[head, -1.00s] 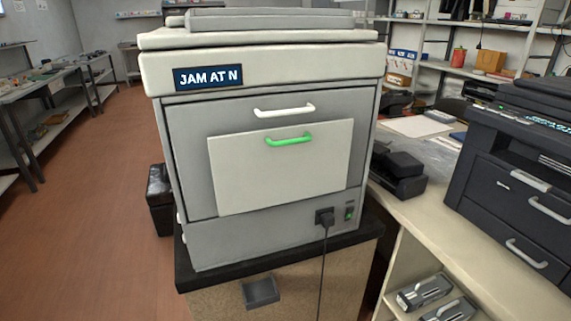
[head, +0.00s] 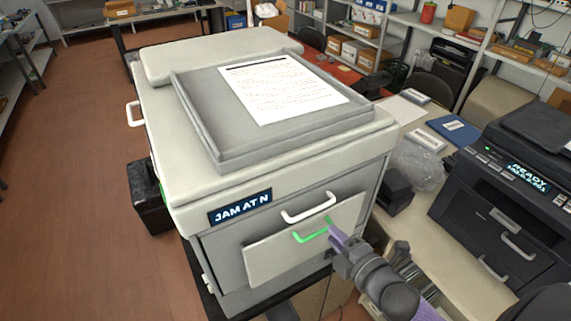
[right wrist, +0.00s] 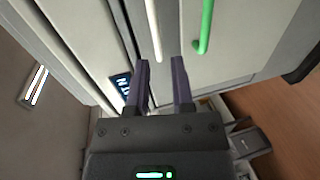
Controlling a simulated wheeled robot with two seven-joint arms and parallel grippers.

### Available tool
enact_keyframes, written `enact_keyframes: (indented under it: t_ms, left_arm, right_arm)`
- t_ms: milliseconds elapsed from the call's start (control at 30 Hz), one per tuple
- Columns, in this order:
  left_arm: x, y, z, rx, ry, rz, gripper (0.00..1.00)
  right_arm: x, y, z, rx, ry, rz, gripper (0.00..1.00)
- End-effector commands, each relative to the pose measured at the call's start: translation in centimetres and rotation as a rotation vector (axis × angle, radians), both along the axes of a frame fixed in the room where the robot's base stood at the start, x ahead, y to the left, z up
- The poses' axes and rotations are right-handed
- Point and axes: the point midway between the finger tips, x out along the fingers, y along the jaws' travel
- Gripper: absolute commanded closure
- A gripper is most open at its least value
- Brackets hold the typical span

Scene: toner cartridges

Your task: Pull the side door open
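The grey-white printer (head: 160,120) has a sign reading "JAM AT N". My right gripper (head: 332,232) is near the right end of the green handle. In the right wrist view its two fingers (right wrist: 166,85) are apart with nothing between them. The white handle (right wrist: 154,30) is just ahead of them and the green handle (right wrist: 204,28) to their right. My left gripper is out of view.
A paper sheet (head: 285,88) lies on the printer's lid. Another white handle (head: 132,114) sticks out on the printer's left side. A black printer (head: 500,190) stands on the counter at right. Open floor (head: 75,190) lies to the left.

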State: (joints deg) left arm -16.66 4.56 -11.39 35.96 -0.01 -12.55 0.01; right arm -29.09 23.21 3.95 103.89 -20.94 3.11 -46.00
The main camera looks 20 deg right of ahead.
Motion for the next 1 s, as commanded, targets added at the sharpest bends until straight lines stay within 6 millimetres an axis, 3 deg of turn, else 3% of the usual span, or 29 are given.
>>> enact_keyframes:
  t_ms: [67, 300, 500, 900, 1000]
  left_arm:
    - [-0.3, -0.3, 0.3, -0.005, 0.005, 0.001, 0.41]
    - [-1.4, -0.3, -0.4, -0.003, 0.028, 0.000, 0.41]
    - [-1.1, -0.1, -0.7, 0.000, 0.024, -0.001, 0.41]
    - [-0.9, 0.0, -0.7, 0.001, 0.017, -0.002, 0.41]
    - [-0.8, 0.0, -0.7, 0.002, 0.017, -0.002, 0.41]
  right_arm:
    - [0.6, 0.1, 0.9, -0.017, -0.018, 0.011, 0.71]
    - [5.9, 0.5, -0.7, -0.016, -0.019, 0.009, 0.71]
    - [8.9, 0.8, -1.4, -0.013, -0.017, 0.008, 0.71]
    - [9.8, 0.9, -1.6, -0.012, -0.015, 0.009, 0.71]
    - [9.8, 0.9, -1.6, -0.012, -0.015, 0.009, 0.92]
